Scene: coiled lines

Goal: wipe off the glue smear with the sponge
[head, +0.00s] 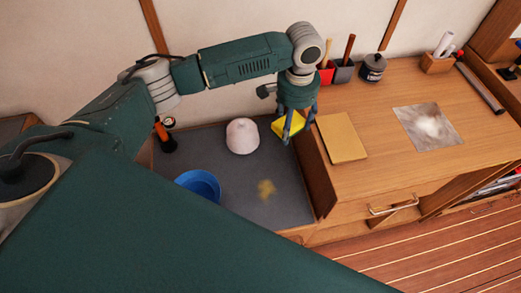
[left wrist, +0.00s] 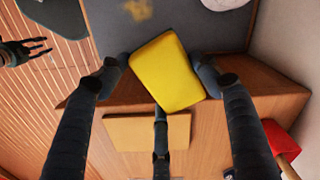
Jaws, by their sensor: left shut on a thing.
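The yellow sponge (head: 291,121) is held between the dark fingers of my left gripper (head: 294,132), in the air near the right side of the grey surface. In the left wrist view the sponge (left wrist: 167,72) fills the space between the fingers (left wrist: 158,78), tilted. The glue smear (head: 266,188) is a yellow-brown patch on the grey surface, below and apart from the sponge. The smear (left wrist: 138,9) also shows at the top edge of the left wrist view. My right gripper (left wrist: 36,49) shows small at the left of that view, its fingers apart and empty.
A pale pink dome-shaped thing (head: 242,136) and a blue bowl (head: 199,184) stand on the grey surface (head: 225,205) near the smear. The raised wooden desk (head: 380,165) borders it on the right, with a tan board (head: 341,137) near its edge.

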